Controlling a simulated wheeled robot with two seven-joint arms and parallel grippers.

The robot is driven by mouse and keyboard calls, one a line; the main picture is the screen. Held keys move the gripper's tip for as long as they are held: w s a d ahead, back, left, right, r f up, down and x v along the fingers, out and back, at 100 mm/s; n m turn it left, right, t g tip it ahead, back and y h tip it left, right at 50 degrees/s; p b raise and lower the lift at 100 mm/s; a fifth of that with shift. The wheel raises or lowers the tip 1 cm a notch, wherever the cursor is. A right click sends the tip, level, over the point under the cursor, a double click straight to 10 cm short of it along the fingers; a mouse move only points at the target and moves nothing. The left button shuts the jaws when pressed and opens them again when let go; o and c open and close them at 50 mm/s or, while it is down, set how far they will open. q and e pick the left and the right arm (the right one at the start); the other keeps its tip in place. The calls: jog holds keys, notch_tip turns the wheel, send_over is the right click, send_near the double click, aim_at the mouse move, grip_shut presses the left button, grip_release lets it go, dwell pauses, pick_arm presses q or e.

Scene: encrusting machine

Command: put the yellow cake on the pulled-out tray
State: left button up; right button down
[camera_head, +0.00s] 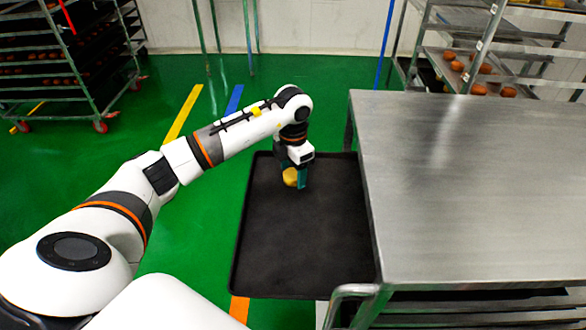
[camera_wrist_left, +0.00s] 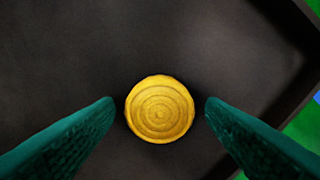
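The yellow cake (camera_head: 289,177) is small and round and appears to rest on the black tray (camera_head: 300,235), which is pulled out at the left side of the steel table. In the left wrist view the cake (camera_wrist_left: 159,109) shows ringed grooves on top and lies between the two green fingers, over the dark tray surface (camera_wrist_left: 150,35). A gap shows between the cake and each finger. My left gripper (camera_head: 298,180) points down over the far part of the tray and is open around the cake. My right gripper is not in view.
The steel table (camera_head: 470,180) stands to the right of the tray, with more trays beneath it. A rack (camera_head: 60,60) stands at the back left, and shelves with several buns (camera_head: 480,68) at the back right. The near part of the tray is empty.

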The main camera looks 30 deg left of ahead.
aim_at(293, 173)
pick_arm(q)
jog(key=shift+r, duration=0.15)
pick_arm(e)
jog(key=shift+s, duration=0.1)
pick_arm(q)
notch_tip(293, 173, up, 12)
jog(key=p, duration=0.1)
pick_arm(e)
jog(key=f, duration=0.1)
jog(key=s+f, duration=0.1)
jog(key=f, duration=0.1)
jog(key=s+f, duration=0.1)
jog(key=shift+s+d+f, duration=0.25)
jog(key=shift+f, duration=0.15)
